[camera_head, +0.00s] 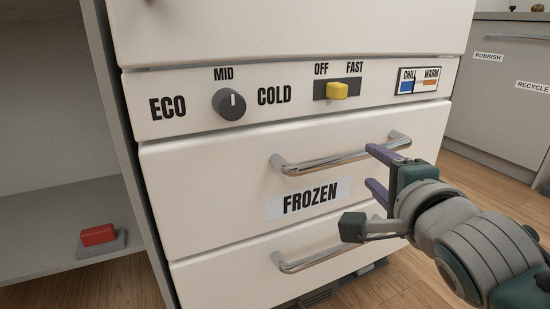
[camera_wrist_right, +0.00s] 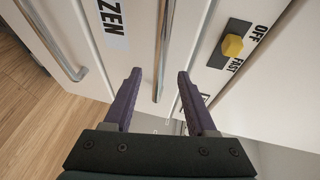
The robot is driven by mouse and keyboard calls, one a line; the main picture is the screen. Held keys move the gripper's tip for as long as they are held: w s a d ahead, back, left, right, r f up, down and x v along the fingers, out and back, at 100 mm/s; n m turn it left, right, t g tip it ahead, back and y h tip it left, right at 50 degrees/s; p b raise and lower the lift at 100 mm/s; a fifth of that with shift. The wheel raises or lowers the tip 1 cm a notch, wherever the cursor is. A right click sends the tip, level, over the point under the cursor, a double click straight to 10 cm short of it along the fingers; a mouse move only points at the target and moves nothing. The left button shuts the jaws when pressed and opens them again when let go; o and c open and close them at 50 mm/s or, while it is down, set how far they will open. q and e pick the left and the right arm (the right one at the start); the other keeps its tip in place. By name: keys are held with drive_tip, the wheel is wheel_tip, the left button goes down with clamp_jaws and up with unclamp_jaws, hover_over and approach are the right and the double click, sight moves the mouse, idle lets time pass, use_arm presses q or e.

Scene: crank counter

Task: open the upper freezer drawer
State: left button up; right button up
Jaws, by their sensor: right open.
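The upper freezer drawer (camera_head: 210,185) is white, carries a FROZEN label (camera_head: 309,198) and looks closed. Its chrome bar handle (camera_head: 335,161) runs across its upper part. My right gripper (camera_head: 372,168) is open, with one purple finger near the handle's right end and the other lower down. In the right wrist view the handle (camera_wrist_right: 163,45) reaches down between the spread fingers of my right gripper (camera_wrist_right: 158,80). I cannot tell whether the fingers touch it. My left gripper is not in view.
The lower drawer has a similar handle (camera_head: 320,252). Above is a control panel with a grey knob (camera_head: 229,103) and a yellow slider (camera_head: 337,90). A red block (camera_head: 97,235) sits on a shelf at the left. Wooden floor (camera_head: 470,180) is free at the right.

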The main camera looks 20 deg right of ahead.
sight(360, 158)
drive_tip(key=b+x, duration=0.3)
drive_tip(key=x, duration=0.4)
drive_tip(key=shift+w+d+f+b, duration=0.1)
drive_tip(key=shift+w+b, duration=0.2)
drive_tip(key=shift+b, duration=0.1)
drive_tip(key=shift+w+d, duration=0.1)
drive_tip(key=shift+w, duration=0.25)
clamp_jaws()
idle(0.6)
